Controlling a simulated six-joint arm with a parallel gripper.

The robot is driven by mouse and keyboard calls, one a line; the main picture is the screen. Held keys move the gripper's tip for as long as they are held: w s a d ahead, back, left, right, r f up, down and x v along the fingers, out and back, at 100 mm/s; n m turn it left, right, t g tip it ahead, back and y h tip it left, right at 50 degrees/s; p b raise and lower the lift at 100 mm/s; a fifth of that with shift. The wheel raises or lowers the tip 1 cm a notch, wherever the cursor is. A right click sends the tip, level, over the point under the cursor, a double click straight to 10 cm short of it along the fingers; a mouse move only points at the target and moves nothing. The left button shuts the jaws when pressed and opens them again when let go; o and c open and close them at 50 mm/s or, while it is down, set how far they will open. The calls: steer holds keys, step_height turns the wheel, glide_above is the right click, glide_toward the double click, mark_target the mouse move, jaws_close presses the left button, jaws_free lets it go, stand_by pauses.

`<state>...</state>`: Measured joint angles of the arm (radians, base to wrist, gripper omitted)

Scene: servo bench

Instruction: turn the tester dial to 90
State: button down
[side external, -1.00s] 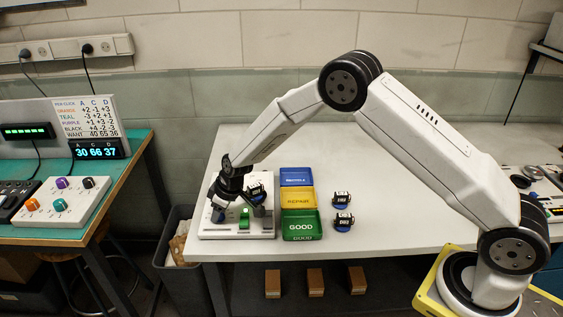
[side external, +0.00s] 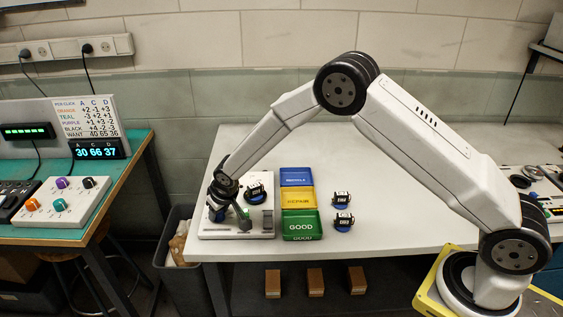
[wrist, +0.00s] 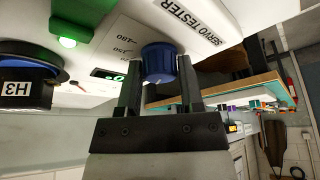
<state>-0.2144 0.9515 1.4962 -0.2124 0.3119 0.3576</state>
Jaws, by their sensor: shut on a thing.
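The servo tester (side external: 262,234) is a white box at the left end of the white bench, and its "SERVO TESTER" label shows in the wrist view (wrist: 190,20). Its blue dial (wrist: 159,62) has a pale pointer mark and stands between my fingertips. My gripper (wrist: 160,80) is shut on the dial, one finger on each side. In the side view my gripper (side external: 229,214) is low over the tester's left part. Printed scale numbers lie beside the dial. A small green-lit display (wrist: 107,75) is partly hidden by a finger, with a 0 showing.
A round black servo marked H3 (wrist: 28,88) sits on the tester, near a lit green lamp (wrist: 67,42). Blue, yellow REPAIR (side external: 298,199) and green GOOD (side external: 302,227) trays stand right of the tester. Two more servos (side external: 342,221) lie beyond them on open bench.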

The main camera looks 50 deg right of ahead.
mark_target(223, 226)
steer(key=shift+m+h, duration=0.9)
steer(key=shift+m, duration=1.4)
steer(key=shift+m+g, duration=0.3)
steer(key=shift+a, duration=0.1)
steer(key=shift+c, duration=1.2)
jaws_free()
steer(key=shift+r, duration=0.1)
steer(key=v, duration=0.7)
steer(key=shift+s+r, duration=0.2)
steer(key=shift+r, duration=0.1)
